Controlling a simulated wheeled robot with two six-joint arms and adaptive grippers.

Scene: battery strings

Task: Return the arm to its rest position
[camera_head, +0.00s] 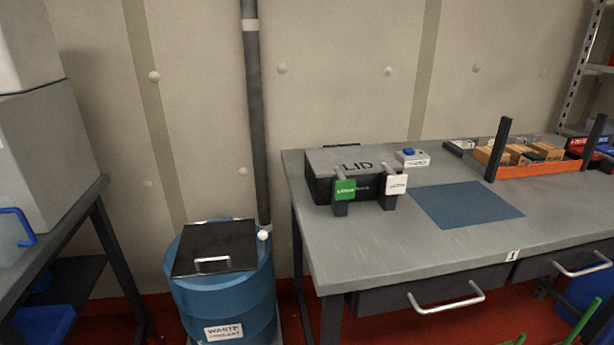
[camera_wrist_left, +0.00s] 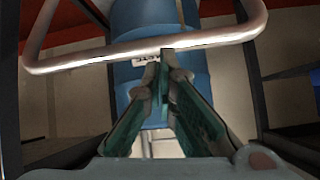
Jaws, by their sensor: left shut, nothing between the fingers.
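My left gripper (camera_wrist_left: 163,80) shows only in the left wrist view. Its dark green-grey fingers are shut together at the tips with nothing between them. A bent metal handle bar (camera_wrist_left: 100,55) crosses that view close to the fingertips; whether they touch it, I cannot tell. A blue drum (camera_wrist_left: 140,15) with a white label shows behind the bar. Neither gripper is in the head view, and my right gripper is in no view.
The head view shows the blue waste drum (camera_head: 222,290) with a black lid (camera_head: 215,243), left of a grey workbench (camera_head: 370,245). On the bench are a dark LID box (camera_head: 350,160), a blue mat (camera_head: 466,204) and an orange tray (camera_head: 540,170). A drawer handle (camera_head: 445,300) projects from its front.

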